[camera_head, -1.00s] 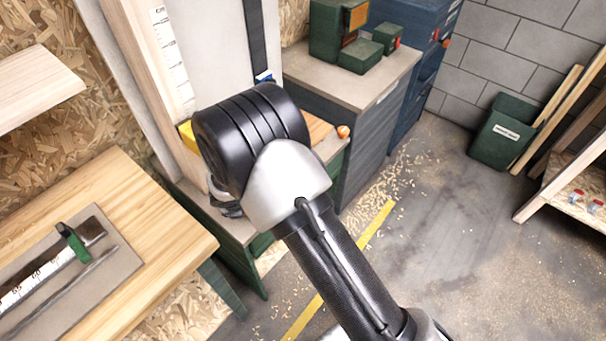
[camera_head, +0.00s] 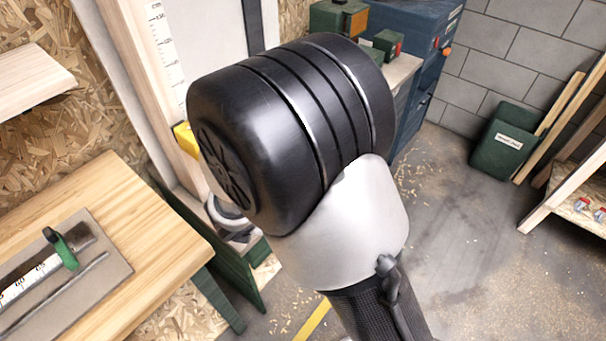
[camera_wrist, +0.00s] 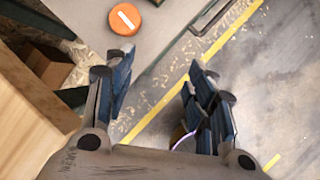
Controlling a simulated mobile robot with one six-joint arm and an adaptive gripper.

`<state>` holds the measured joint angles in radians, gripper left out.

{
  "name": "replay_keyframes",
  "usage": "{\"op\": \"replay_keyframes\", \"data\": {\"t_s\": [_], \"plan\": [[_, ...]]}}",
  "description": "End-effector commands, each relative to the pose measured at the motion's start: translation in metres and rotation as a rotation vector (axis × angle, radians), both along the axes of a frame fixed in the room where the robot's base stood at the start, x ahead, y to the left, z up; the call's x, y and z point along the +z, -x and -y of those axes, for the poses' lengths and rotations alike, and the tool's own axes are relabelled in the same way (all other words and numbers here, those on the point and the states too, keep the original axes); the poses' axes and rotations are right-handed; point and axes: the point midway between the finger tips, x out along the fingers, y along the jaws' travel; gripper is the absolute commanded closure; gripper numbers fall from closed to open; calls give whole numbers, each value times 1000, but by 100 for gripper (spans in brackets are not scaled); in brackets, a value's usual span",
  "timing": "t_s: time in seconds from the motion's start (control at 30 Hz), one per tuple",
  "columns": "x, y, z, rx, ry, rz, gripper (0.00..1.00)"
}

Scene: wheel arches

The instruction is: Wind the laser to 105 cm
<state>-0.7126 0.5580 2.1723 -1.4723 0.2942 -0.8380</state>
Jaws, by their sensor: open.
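A round orange knob (camera_wrist: 125,19) with a white bar on its face shows at the top of the wrist view, on a grey surface. A yellow block (camera_head: 186,138) sits beside the upright wooden post with a vertical scale (camera_head: 163,40) in the head view; I cannot tell whether it is the laser. No beam or reading is legible. My gripper (camera_wrist: 157,70) is open and empty, its two blue-padded fingers apart over the floor; the knob lies beyond the left finger, apart from it. In the head view my wrist hides most of the gripper and the knob.
A wooden bench (camera_head: 130,215) at left carries a plate with a ruler and a green slider (camera_head: 62,247). Green boxes (camera_head: 338,18) and a blue cabinet (camera_head: 415,50) stand behind. A green bin (camera_head: 505,140) is at right. The floor between is mostly clear.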

Motion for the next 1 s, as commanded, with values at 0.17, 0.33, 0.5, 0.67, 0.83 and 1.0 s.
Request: {"op": "replay_keyframes", "data": {"t_s": [0.17, 0.33, 0.5, 0.67, 0.83, 1.0], "plan": [[31, -11, 21, -142, -46, 31, 49], [58, -19, 41, -279, -91, 57, 49], [83, -23, 62, -418, -138, 82, 49], [108, -25, 83, -551, -186, 105, 49], [130, -24, 104, -683, -233, 125, 49], [144, -22, 119, -773, -266, 137, 49]]}}
